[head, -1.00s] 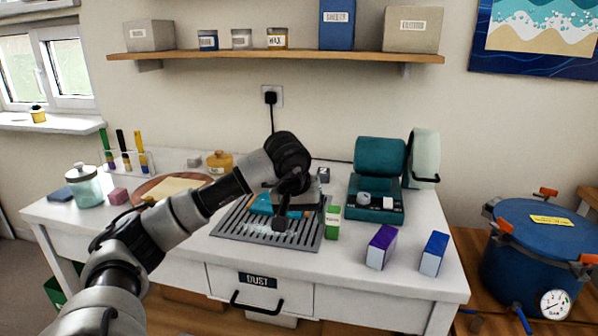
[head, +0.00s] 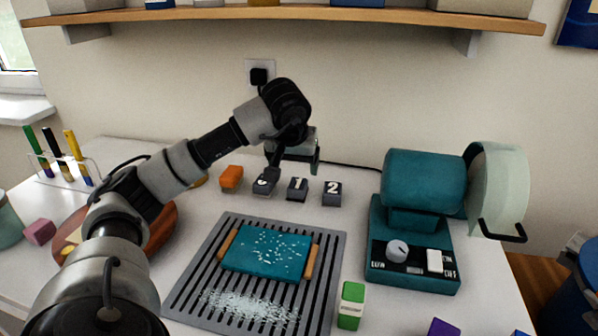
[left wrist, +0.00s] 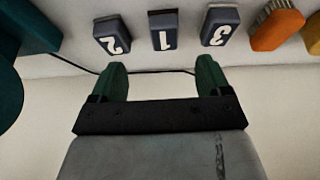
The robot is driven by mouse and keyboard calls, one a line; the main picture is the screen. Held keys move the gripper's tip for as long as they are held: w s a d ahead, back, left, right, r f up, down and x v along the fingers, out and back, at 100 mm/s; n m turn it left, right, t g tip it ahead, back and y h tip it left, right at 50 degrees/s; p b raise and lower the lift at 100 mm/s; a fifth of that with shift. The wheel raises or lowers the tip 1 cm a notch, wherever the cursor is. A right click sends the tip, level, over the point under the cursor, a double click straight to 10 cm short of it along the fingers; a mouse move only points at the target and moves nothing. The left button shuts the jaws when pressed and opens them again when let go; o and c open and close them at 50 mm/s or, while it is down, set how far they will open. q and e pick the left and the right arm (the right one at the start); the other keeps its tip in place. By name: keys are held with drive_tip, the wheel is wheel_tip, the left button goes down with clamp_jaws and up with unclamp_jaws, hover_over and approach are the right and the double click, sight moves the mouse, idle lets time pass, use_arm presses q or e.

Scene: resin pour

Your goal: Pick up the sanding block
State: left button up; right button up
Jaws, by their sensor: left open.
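I cannot tell which one the task means. My left gripper (head: 293,162) is above and behind the row, near the wall, and partly hidden by its own arm. My right gripper is not in view.
An orange brush (head: 231,178) sits left of block 3. A teal board (head: 267,252) with pale flecks lies on a slotted grey grille (head: 190,287) in front. A teal machine (head: 415,240) stands at the right. A green-and-white box (head: 351,305) is beside the grille. A shelf (head: 300,17) hangs above.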

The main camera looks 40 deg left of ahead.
sight(298, 184)
use_arm(q)
drive_tip(key=x, duration=0.4)
drive_tip(key=shift+w+a+f, duration=0.15)
drive_tip(key=shift+w+a, duration=0.05)
drive_tip(key=x, duration=0.5)
drive_tip(key=shift+w+a+f, duration=0.2)
drive_tip(key=shift+w+a, duration=0.2)
drive_tip(key=shift+a, duration=0.05)
drive_tip(key=shift+w+f, duration=0.1)
drive_tip(key=shift+f, duration=0.1)
drive_tip(key=c, duration=0.8)
drive_tip(key=shift+c, duration=1.1)
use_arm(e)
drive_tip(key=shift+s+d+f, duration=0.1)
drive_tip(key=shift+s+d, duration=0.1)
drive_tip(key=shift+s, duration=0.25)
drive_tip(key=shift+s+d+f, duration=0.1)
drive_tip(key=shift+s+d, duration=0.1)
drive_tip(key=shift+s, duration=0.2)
use_arm(q)
drive_tip(key=shift+r, duration=0.1)
